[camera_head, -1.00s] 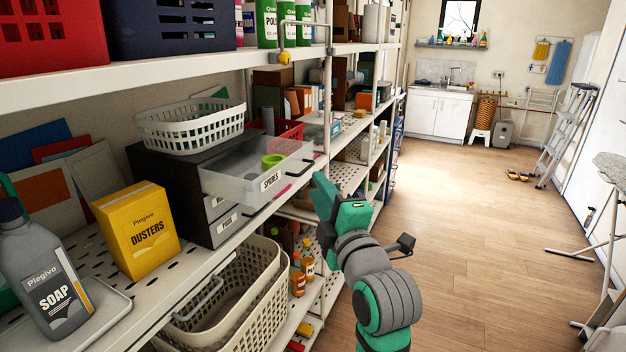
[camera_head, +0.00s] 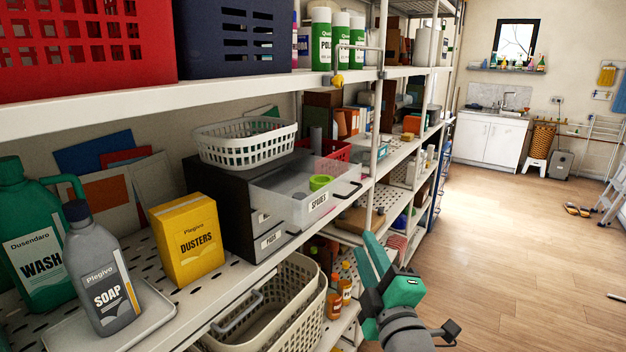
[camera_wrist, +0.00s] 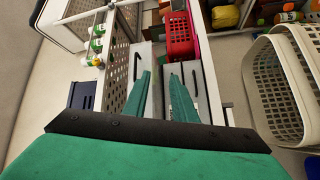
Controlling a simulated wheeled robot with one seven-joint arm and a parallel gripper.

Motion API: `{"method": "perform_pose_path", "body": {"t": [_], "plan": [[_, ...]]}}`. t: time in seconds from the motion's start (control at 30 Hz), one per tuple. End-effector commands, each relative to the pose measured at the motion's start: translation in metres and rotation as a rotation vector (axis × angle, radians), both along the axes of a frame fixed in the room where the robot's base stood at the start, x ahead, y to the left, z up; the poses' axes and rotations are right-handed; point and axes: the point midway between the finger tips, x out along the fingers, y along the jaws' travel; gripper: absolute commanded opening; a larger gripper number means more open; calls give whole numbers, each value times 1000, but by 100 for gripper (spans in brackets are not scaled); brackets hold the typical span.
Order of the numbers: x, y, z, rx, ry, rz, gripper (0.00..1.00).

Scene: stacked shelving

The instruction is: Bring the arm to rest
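My gripper (camera_head: 369,246) is teal and stands in front of the shelving, right of the open spares drawer in the head view. In the wrist view its two fingers (camera_wrist: 160,75) have a gap between them with nothing held. The fingertips point toward shelf fittings and look apart from them. The lower part of my arm is cut off by the bottom edge of the head view.
The clear SPARES drawer (camera_head: 285,200) juts out from the black unit (camera_head: 215,217). A yellow dusters box (camera_head: 187,240), grey soap bottle (camera_head: 103,280) and green wash bottle (camera_head: 32,245) stand left. A beige basket (camera_head: 300,305) sits below. Wooden floor (camera_head: 490,260) is open at right.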

Motion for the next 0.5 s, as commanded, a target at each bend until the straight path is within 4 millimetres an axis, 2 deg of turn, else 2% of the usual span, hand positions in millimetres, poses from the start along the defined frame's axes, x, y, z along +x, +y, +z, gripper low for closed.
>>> {"method": "perform_pose_path", "body": {"t": [0.03, 0.27, 0.5], "plan": [[0, 4, -22, 54, 17, -1, 25], [-10, 18, -99, 290, 54, -25, 25], [-36, 37, -178, 503, 95, -59, 25]]}}
